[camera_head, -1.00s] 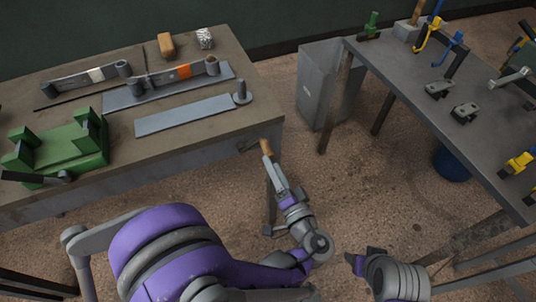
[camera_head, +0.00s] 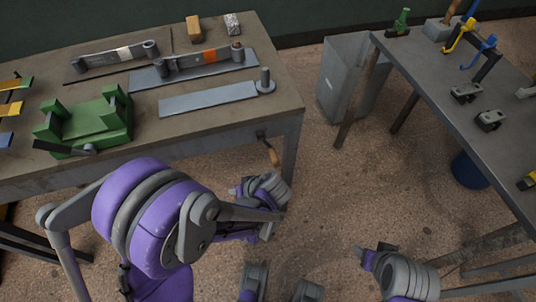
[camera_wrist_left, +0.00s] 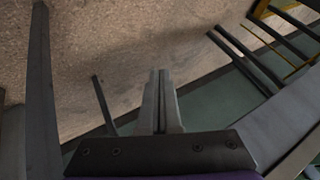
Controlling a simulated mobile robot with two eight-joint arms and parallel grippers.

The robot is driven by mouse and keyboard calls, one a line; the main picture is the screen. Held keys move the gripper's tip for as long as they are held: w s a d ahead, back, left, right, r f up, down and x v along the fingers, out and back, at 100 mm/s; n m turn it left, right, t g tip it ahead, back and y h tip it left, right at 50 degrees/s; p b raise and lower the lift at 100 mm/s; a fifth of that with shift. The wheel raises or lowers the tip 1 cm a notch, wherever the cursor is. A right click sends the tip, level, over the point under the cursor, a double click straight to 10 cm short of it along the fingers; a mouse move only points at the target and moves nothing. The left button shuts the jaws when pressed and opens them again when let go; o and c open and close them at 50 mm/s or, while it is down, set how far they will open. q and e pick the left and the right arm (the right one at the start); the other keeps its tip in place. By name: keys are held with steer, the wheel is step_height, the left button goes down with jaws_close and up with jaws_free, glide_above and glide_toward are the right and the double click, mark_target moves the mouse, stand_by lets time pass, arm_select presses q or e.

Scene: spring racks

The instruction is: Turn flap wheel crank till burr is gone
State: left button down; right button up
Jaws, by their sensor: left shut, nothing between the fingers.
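A crank with a wooden handle (camera_head: 272,156) hangs at the front edge of the left bench, near its right corner. The flap wheel and the burr cannot be made out. My left gripper (camera_head: 236,190) is below and left of the handle, apart from it and partly hidden by my arm. In the left wrist view its two fingers (camera_wrist_left: 160,100) are shut together with nothing between them, against floor and bench legs. My right gripper (camera_head: 361,253) is low in the head view, over the floor; its jaw state is unclear.
The left bench (camera_head: 220,130) carries a green fixture (camera_head: 95,120), flat spring bars (camera_head: 210,97) and a wooden block (camera_head: 194,28). A grey cabinet (camera_head: 345,85) stands between it and the right table (camera_head: 440,110), which holds small clamps.

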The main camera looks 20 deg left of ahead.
arm_select(q)
steer(key=s+a+f+n+g+h, duration=0.1)
steer(key=s+f+n+g+h, duration=0.2)
steer(key=n+h, duration=0.15)
steer(key=n+t+h+p, duration=0.2)
steer(key=n+t+h, duration=0.6)
steer(key=n+h, duration=0.55)
glide_toward(273, 157)
steer(key=s+a, duration=0.3)
steer(key=a, duration=0.2)
steer(key=shift+n, duration=0.3)
steer(key=shift+d+r+b+x, duration=0.2)
steer(key=shift+r+x, duration=0.2)
steer(key=shift+x, duration=1.75)
steer(key=shift+d+r+b+x, duration=0.1)
steer(key=shift+d+r+x, duration=0.25)
steer(key=shift+x, duration=1.8)
steer(key=shift+d+r+b+x, duration=0.1)
steer(key=shift+r+x, duration=0.4)
steer(key=shift+x, duration=1.6)
steer(key=shift+w, duration=0.2)
